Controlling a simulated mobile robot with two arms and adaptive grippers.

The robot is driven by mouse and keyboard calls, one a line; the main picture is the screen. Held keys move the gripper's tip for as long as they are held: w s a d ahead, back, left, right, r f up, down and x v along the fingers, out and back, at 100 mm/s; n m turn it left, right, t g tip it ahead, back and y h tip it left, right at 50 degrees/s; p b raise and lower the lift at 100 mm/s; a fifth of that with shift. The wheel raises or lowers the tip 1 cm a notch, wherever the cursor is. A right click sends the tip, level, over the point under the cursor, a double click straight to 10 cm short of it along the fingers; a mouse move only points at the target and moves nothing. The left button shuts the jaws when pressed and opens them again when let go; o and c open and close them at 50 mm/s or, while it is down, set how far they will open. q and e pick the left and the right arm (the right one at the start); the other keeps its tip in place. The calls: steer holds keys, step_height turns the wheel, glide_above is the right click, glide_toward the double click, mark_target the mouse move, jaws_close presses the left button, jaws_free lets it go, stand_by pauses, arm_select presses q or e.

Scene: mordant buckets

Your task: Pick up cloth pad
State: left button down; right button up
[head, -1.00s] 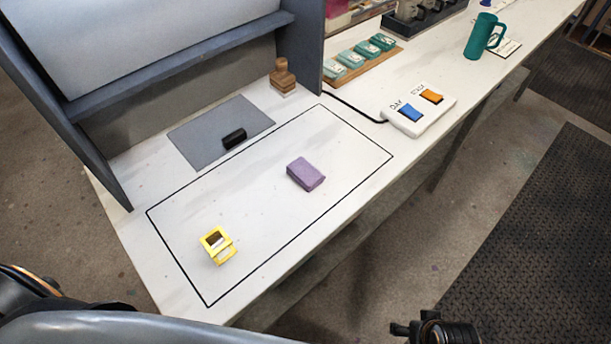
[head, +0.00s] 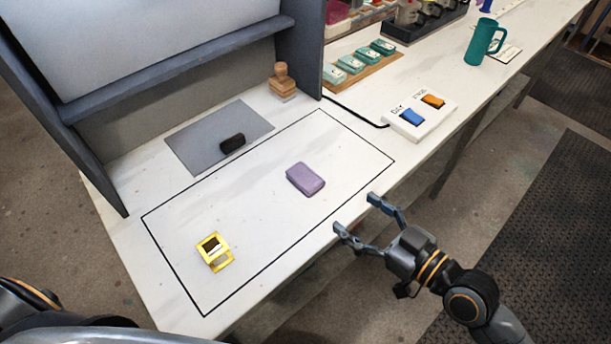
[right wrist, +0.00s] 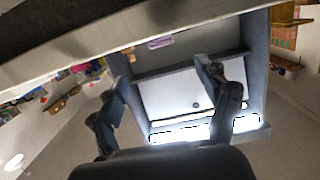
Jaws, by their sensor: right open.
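The cloth pad (head: 305,179), a purple rounded block, lies flat inside the black outlined rectangle on the white bench. In the right wrist view a small purple patch (right wrist: 160,43) that looks like the pad shows near the bench edge, beyond the fingers. My right gripper (head: 356,213) is open and empty at the front edge of the bench. Its fingertips point toward the pad, and a clear gap lies between them and it. My left gripper is out of view.
A yellow open frame (head: 215,252) stands in the outline's near left part. A black block (head: 232,143) lies on a grey mat (head: 195,148). A wooden stamp (head: 282,82), a switch box (head: 420,118) and a teal mug (head: 481,42) stand farther back. Bench around the pad is clear.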

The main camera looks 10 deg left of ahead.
mark_target(318, 187)
steer(key=p+x, duration=0.1)
steer(key=x, duration=0.7)
steer(key=shift+w+a+r+p, duration=0.1)
steer(key=shift+w+a+p, duration=0.1)
steer(key=shift+p, duration=0.1)
steer(key=shift+f+p+x, duration=0.15)
steer(key=shift+p+x, duration=0.2)
steer(key=shift+x, duration=0.95)
steer(key=shift+f+p+x, duration=0.15)
steer(key=shift+p+x, duration=0.15)
steer(key=shift+x, duration=1.05)
steer(key=shift+d, duration=0.1)
steer(key=c, duration=0.9)
